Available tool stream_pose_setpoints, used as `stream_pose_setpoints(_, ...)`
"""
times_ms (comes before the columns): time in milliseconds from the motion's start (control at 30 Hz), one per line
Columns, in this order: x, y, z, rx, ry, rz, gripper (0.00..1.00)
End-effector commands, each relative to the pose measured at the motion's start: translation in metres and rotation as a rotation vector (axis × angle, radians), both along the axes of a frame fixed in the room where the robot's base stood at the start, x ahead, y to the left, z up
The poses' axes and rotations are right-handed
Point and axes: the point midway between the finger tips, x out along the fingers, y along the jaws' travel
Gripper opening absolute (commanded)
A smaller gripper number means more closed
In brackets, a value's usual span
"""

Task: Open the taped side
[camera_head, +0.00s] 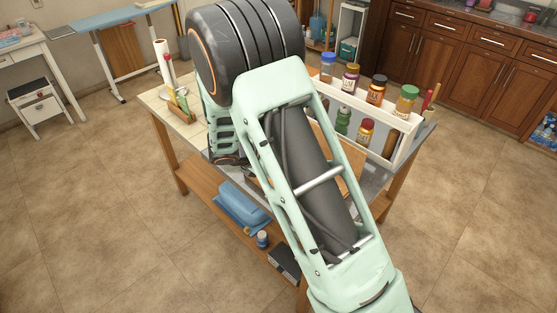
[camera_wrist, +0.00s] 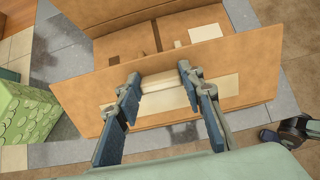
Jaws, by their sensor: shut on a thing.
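A brown cardboard box (camera_wrist: 150,20) fills the upper part of the wrist view, and I see into its top. A wide flap (camera_wrist: 75,92) stands up along its near side, with pale tape (camera_wrist: 225,88) across it. My gripper (camera_wrist: 160,88) is at the middle of this flap, one finger on each side of a pale strip, closed on the flap as far as I can tell. The exact contact is hidden. In the head view my arm covers most of the box, and only a brown edge (camera_head: 326,148) shows behind it.
A white rack (camera_head: 405,125) with several bottles and jars stands on the table's right. A spice holder (camera_head: 182,115) is at its left. In the wrist view a green patterned block (camera_wrist: 35,125) sits left of the box.

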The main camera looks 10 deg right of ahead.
Motion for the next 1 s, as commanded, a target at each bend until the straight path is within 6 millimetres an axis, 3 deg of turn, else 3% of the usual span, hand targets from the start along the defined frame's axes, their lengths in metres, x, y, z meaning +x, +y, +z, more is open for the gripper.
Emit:
stream_pose_setpoints(100,0.006,-0.01,0.0,0.086,0.054,-0.008,0.0)
stream_pose_setpoints(500,0.019,-0.029,-0.029,0.076,0.056,-0.001,0.0)
stream_pose_setpoints(1000,0.025,-0.041,-0.043,0.072,0.058,-0.004,0.0)
